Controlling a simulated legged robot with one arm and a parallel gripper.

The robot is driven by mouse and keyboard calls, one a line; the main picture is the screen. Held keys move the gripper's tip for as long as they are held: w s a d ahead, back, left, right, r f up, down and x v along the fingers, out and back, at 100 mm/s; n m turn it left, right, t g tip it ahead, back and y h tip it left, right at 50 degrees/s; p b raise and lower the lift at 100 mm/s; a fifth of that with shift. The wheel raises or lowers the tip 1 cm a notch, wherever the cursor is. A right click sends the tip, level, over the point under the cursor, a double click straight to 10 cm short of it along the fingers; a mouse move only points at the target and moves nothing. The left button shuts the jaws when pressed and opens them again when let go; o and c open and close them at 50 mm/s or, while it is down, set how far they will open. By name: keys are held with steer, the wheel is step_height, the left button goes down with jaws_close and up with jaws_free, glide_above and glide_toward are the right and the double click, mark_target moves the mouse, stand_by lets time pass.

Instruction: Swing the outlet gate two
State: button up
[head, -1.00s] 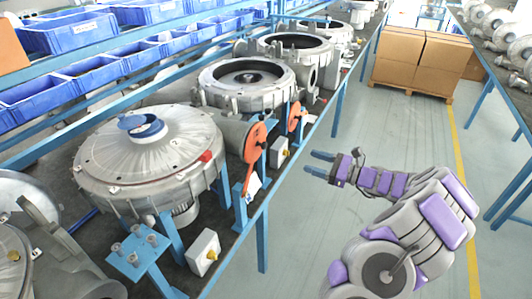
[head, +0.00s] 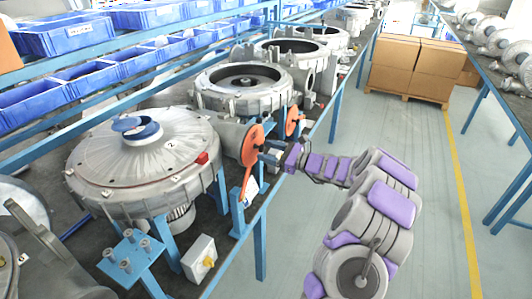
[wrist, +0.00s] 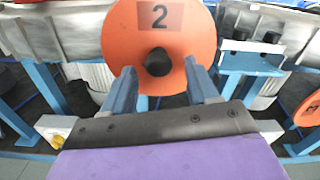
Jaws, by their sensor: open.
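The orange disc of gate two (wrist: 200,40) fills the upper middle of the wrist view, with a "2" plate above a dark round knob (wrist: 158,62). In the head view the near orange disc (head: 251,145) stands at the bench edge, with an orange bar (head: 247,181) below it. My gripper (wrist: 160,70) is open. Its two blue fingers lie left and right of the knob in the wrist picture, with a gap on each side. In the head view my gripper (head: 266,153) is at the right side of the near disc; its fingertips are hard to make out.
Another orange disc (head: 292,121) stands farther along the bench. Part of an orange piece (wrist: 309,109) shows at the wrist view's right edge. A large grey blower housing (head: 145,160) and a white box (head: 199,258) are nearby. The aisle floor (head: 430,160) is clear.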

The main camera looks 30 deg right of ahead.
steer(key=shift+w+a, duration=0.35)
steer(key=shift+w, duration=0.2)
steer(key=shift+c, duration=0.3)
steer(key=shift+r, duration=0.1)
jaws_close()
